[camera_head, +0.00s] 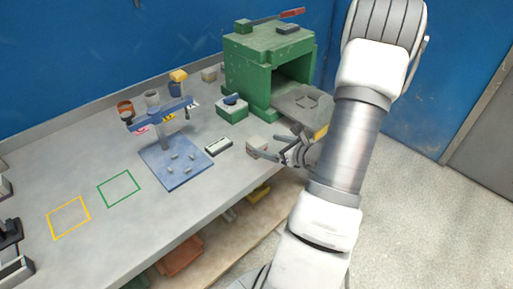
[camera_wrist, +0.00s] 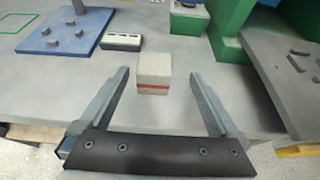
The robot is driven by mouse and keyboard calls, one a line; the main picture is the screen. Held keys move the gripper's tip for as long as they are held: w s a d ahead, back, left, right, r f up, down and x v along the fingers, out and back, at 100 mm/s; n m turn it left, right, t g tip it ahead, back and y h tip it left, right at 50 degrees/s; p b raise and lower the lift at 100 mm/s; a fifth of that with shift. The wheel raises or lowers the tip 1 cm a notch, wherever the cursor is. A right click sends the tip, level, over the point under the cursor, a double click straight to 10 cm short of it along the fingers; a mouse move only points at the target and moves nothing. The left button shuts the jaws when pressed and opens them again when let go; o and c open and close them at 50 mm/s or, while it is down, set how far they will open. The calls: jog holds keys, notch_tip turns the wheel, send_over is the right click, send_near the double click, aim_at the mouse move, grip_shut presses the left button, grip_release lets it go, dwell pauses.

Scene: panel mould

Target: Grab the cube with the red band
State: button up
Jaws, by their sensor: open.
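The cube with the red band (camera_wrist: 154,72) stands on the grey table in the wrist view, pale grey-beige with a thin red stripe around its lower part. It also shows in the head view (camera_head: 257,144), close to the table's front edge, where its band cannot be made out. My gripper (camera_wrist: 162,80) is open, with one finger to the left and one to the right of the cube. The cube appears at about the level of the fingertips, with gaps on both sides. In the head view my gripper (camera_head: 283,153) is just right of the cube, partly hidden by my arm.
A green press-like machine (camera_head: 262,70) with a grey plate (camera_head: 300,97) in front stands right of the cube. A blue stand (camera_head: 177,166) and a small black-and-white box (camera_head: 218,146) lie to the left. Yellow (camera_head: 69,217) and green (camera_head: 118,188) outlined squares are clear.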

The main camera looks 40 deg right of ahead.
aim_at(262, 146)
jog(key=shift+a+f+x, duration=0.15)
jog(key=shift+a+x, duration=0.05)
jog(key=shift+x, duration=1.25)
jog(key=shift+a+f+x, duration=0.1)
jog(key=shift+a+x, duration=0.1)
jog(key=shift+x, duration=1.3)
jog(key=shift+s, duration=0.2)
grip_shut()
